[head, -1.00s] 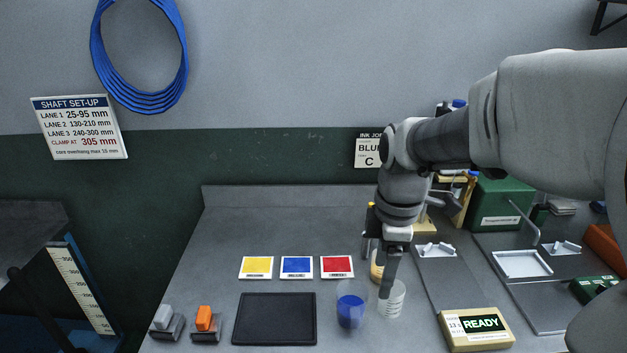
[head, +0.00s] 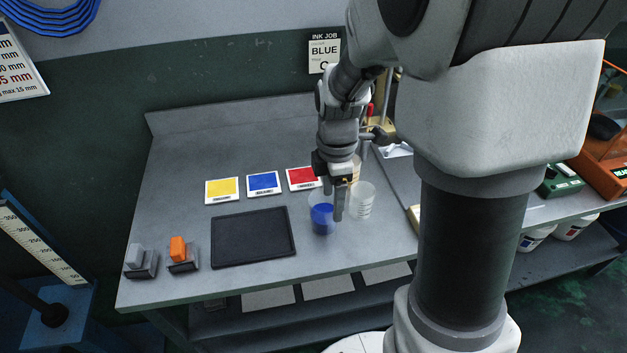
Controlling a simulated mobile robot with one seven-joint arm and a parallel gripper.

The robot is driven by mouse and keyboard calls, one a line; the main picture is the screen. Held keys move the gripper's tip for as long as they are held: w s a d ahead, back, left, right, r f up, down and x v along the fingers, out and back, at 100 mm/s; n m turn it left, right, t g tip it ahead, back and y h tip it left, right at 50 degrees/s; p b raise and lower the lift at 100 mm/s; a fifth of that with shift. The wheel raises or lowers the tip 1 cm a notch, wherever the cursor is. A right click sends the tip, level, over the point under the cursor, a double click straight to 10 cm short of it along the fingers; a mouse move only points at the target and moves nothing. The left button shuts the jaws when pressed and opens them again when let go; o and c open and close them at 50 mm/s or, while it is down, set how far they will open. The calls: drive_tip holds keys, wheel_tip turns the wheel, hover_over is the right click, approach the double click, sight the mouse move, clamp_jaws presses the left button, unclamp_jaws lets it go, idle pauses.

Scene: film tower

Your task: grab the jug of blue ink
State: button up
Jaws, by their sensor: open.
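The jug of blue ink (head: 322,220) is a clear cup with blue in its lower part. It stands upright on the grey bench, right of the black tray. My gripper (head: 334,208) points down with its fingers open, beside and partly over the right side of the jug in the picture. I cannot tell whether a finger touches it. A clear, marked, empty-looking jug (head: 361,201) stands just right of the fingers. Another jug with a yellowish tint (head: 355,171) is partly hidden behind my gripper.
The black tray (head: 253,238) lies left of the jug. Yellow (head: 222,190), blue (head: 264,183) and red (head: 303,178) cards lie behind it. Grey (head: 136,256) and orange (head: 179,249) handled pieces stand at the front left. The sign (head: 325,50) reads INK JOB BLUE. My arm hides much of the right.

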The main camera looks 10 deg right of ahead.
sight(331, 219)
wheel_tip(331, 219, down, 8)
drive_tip(key=shift+w+r+b, duration=0.1)
drive_tip(key=shift+r+b, duration=0.05)
drive_tip(key=shift+b, duration=0.15)
clamp_jaws()
idle(0.5)
idle(1.0)
